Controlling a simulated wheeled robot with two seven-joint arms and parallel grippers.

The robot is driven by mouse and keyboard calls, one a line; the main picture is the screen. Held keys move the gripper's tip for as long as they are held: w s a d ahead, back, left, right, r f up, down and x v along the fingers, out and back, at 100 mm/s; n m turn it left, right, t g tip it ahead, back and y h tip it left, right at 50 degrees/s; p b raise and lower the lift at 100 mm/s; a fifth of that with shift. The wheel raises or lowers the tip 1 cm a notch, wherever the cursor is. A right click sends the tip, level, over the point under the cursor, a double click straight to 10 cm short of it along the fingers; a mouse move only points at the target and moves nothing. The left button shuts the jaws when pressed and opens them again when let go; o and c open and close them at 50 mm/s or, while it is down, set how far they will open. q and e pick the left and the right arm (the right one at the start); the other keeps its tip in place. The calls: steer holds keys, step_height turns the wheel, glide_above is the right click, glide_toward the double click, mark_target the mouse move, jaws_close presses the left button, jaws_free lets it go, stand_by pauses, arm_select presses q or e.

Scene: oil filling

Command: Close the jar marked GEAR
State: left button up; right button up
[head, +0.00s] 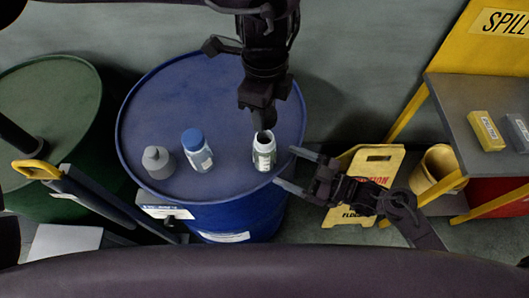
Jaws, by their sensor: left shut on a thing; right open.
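A white jar (264,156) with a printed label stands upright on the blue drum near its right edge. Its label is too small to read, so I cannot tell whether it says GEAR. Its mouth looks open and dark inside. My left gripper (263,122) is directly above the jar, shut on a small dark thing that looks like a cap and is mostly hidden by the fingers. I cannot tell whether that thing touches the rim. My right gripper (285,167) is open and empty, its fingers pointing left, at the drum's edge just right of the jar.
A blue-capped bottle (197,155) and a grey bottle (157,162) stand left of the jar on the blue drum (165,95). A yellow floor sign (372,160), a yellow bucket (437,168) and a shelf (455,95) are at right. A green drum (55,85) stands at left.

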mark_target(265, 137)
steer(key=x, duration=0.9)
steer(key=shift+w+a, duration=0.1)
steer(key=shift+a, duration=0.1)
steer(key=c, duration=1.5)
arm_select(q)
steer(key=shift+f, duration=2.5)
steer(key=shift+f, duration=0.1)
steer(key=shift+f, duration=0.8)
steer(key=shift+f, duration=0.55)
